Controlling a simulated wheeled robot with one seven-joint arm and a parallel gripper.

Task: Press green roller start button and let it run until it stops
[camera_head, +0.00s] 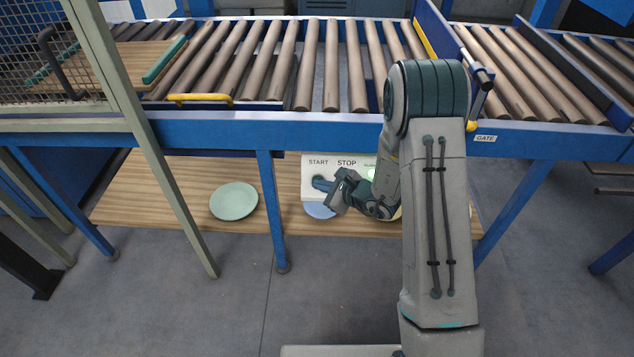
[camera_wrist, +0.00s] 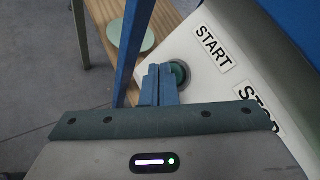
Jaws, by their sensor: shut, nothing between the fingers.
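The white control box (camera_head: 311,182) hangs under the front of the conveyor and carries the labels START and STOP. In the wrist view, the green start button (camera_wrist: 179,73) sits in a dark ring below the START label (camera_wrist: 213,48). My gripper (camera_wrist: 160,72) is shut and empty, with its blue fingertips at the left edge of the button. I cannot tell whether they touch it. In the head view my gripper (camera_head: 323,184) is in front of the box and hides the start button.
The roller conveyor (camera_head: 331,65) on its blue frame runs above the box. A wooden shelf (camera_head: 160,190) below holds a green plate (camera_head: 234,201) and a partly hidden blue plate (camera_head: 319,210). A mesh guard (camera_head: 45,55) with a slanted post stands at left. Open floor lies in front.

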